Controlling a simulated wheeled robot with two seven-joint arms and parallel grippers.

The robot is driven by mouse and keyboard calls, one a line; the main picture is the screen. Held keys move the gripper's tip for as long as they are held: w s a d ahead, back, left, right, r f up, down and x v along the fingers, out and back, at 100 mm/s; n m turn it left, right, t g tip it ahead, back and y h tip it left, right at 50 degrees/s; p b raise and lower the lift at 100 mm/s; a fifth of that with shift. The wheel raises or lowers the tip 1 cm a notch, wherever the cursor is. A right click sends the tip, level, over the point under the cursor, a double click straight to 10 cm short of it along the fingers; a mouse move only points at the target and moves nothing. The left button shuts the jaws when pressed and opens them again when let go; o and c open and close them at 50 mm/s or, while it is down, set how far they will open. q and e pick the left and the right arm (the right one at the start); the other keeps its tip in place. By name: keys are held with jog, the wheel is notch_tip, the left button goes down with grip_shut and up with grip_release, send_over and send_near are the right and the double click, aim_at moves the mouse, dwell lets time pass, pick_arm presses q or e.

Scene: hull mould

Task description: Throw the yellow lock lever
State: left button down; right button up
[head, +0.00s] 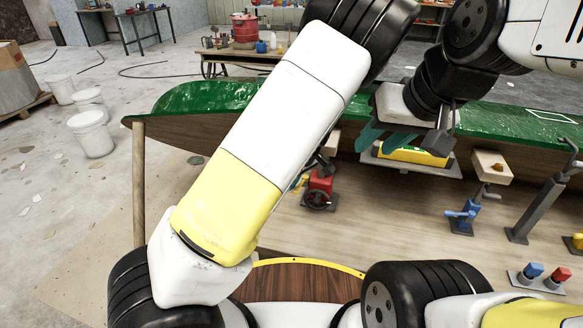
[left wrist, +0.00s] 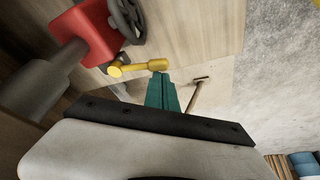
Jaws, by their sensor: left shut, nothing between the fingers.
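The yellow lock lever (left wrist: 138,67) shows in the left wrist view, joined at its left end beside a red block with a dark handwheel (left wrist: 95,30). Its free end points right. My left gripper (left wrist: 162,92) has its teal fingers together and empty, with the tips right by the lever's free end; I cannot tell whether they touch. In the head view, the red block (head: 320,186) shows with a bit of the yellow lever (head: 298,183); my left arm hides the rest and my left fingers. My right gripper (head: 385,138) has its teal fingers apart, above a yellow block.
The green-topped hull mould (head: 205,97) runs across the view. The yellow block (head: 415,154) sits on a grey plate. To the right stand a blue clamp (head: 463,214), a wooden block (head: 492,167) and red and blue knobs (head: 530,272). White buckets (head: 92,134) stand at left.

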pick_arm(q)
jog(key=shift+s+d, duration=0.15)
jog(key=shift+d, duration=0.1)
dwell(0.3)
